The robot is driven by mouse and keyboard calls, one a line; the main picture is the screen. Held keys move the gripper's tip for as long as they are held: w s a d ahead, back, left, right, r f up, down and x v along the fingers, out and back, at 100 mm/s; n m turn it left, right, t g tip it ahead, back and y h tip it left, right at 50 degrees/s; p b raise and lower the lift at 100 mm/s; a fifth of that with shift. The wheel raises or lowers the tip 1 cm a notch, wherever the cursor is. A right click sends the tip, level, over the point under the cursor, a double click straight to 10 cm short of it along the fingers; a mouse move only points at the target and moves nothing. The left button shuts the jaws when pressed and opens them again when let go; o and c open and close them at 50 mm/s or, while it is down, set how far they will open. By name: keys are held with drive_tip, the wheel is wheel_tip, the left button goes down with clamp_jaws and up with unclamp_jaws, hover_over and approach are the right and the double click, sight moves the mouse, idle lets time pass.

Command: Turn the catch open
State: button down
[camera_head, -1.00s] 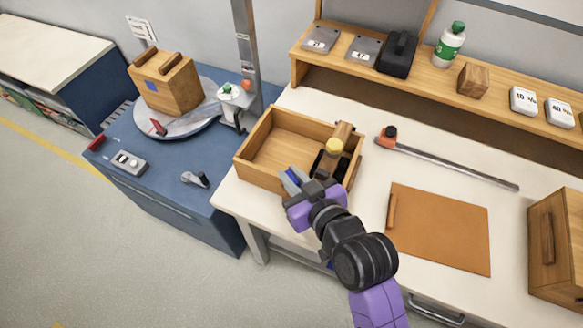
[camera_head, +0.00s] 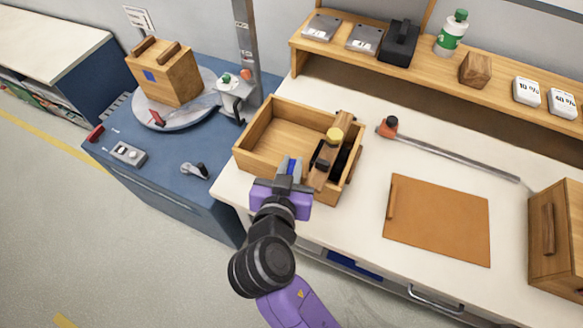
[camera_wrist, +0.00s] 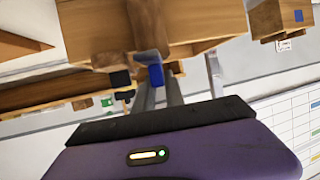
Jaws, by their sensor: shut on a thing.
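My gripper (camera_head: 290,168) is at the front wall of an open wooden tray (camera_head: 262,170), its blue-padded fingers shut. In the wrist view, the fingers (camera_wrist: 152,75) meet a dark wooden piece (camera_wrist: 145,22) at the tray; the exact contact is hidden. I cannot tell which part is the catch.
A wooden box with a blue square (camera_head: 165,78) stands on the turntable. A brown board (camera_head: 440,220) and a long metal bar (camera_head: 450,158) lie on the white bench. A shelf (camera_head: 400,85) runs behind. A wooden cabinet (camera_head: 560,240) stands at the right.

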drive_tip(key=shift+a+f+m+g+h+b, duration=0.15)
drive_tip(key=shift+m+g+h+b, duration=0.35)
drive_tip(key=shift+m+h, duration=0.8)
drive_tip(key=shift+s+h, duration=0.1)
drive_tip(key=shift+h, duration=0.2)
drive_tip(key=c, duration=1.4)
unclamp_jaws()
drive_tip(key=b+v, duration=0.1)
drive_tip(key=v, duration=0.6)
drive_tip(key=shift+s, duration=0.3)
